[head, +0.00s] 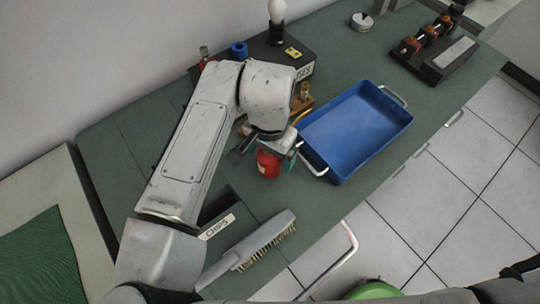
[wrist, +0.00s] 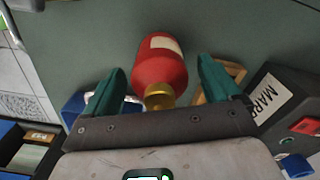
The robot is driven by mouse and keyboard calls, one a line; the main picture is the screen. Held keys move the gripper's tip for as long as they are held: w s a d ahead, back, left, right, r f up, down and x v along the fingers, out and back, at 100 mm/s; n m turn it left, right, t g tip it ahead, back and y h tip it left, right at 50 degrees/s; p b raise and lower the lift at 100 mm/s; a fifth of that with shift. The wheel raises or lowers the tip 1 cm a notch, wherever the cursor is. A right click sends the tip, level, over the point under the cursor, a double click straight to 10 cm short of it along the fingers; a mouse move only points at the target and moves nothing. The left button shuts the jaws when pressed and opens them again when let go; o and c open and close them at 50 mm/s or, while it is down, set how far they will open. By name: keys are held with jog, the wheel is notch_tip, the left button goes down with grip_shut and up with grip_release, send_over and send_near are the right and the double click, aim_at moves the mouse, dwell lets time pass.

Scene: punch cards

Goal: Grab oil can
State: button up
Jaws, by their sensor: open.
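The oil can is red with a brass-coloured cap and a pale label; it shows in the wrist view (wrist: 160,62) ahead of and between the fingers. In the head view its red body (head: 268,165) shows below the end of my arm, partly hidden by it. My gripper (wrist: 161,68) is open, with one teal finger on each side of the can and a visible gap on both sides. I cannot tell how deep the can sits between the fingers. The gripper also shows in the head view (head: 268,153), partly covered by my wrist.
A blue tray (head: 398,133) stands just right of the can on the green bench. A grey brush (head: 250,247) lies at the front near a slot labelled CHIPS. A dark box (head: 290,61) with a bulb is behind. A dark device (head: 437,58) stands at the far right.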

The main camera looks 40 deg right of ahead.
jog(key=shift+c, duration=0.2)
jog(key=c, duration=1.2)
jog(key=shift+c, duration=0.2)
jog(key=shift+r, duration=0.15)
